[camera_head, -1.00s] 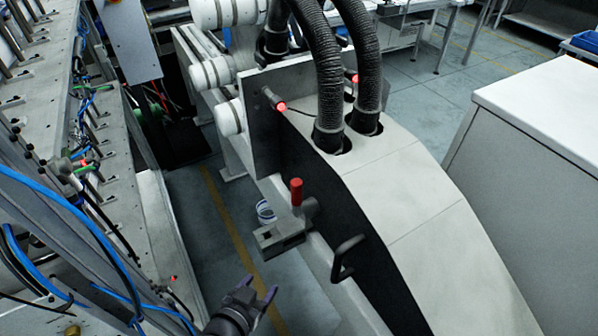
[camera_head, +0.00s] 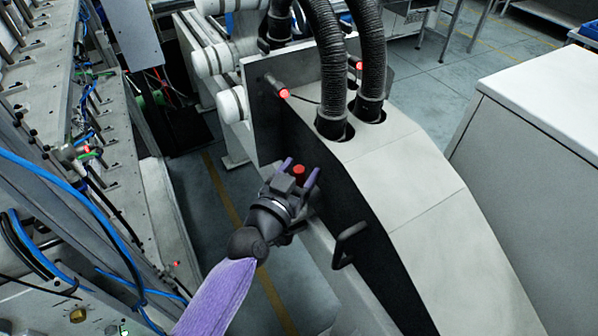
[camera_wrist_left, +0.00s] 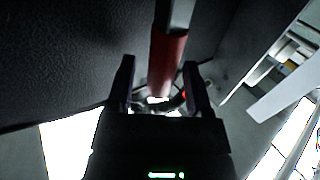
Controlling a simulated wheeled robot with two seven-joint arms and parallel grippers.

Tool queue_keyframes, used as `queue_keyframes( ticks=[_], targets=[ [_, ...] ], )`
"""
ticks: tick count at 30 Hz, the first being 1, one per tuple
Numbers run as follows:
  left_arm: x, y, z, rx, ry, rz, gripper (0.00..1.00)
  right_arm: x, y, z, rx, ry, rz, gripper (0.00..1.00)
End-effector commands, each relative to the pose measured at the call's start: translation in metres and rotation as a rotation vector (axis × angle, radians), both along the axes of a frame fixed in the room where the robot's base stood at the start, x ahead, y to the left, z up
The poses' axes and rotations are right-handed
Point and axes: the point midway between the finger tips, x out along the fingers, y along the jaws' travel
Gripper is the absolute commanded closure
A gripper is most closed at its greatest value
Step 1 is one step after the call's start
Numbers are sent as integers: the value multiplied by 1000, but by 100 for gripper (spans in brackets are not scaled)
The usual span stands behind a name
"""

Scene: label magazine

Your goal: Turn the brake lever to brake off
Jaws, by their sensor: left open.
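The brake lever shows in the head view as a red knob (camera_head: 299,170) on the dark side of the machine. In the left wrist view its red grip (camera_wrist_left: 166,62) runs down between my fingers, with a grey metal part above it. My left gripper (camera_head: 300,168) is open, with one purple finger on each side of the red knob. In the left wrist view the two dark fingers (camera_wrist_left: 160,85) stand apart around the red grip, and I see no closed contact. The lever's grey mount is mostly hidden behind my gripper. My right gripper is not in view.
A black handle (camera_head: 348,246) sticks out of the machine side, right of my gripper. Two ribbed black hoses (camera_head: 370,60) rise from the white cover (camera_head: 400,170). A frame with blue cables (camera_head: 60,170) stands at the left. Floor shows between them.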

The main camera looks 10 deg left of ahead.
Motion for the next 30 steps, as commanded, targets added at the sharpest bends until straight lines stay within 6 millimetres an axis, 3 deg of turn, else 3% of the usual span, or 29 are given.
queue_keyframes(
  ticks=[5, 14, 30],
  targets=[
    [0, 0, 0, 0, 0, 0, 36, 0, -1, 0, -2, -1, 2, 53],
    [0, 0, 0, 0, 0, 1, 100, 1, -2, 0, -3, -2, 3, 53],
    [0, 0, 0, 1, 0, 1, 100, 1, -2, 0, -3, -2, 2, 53]
  ],
)
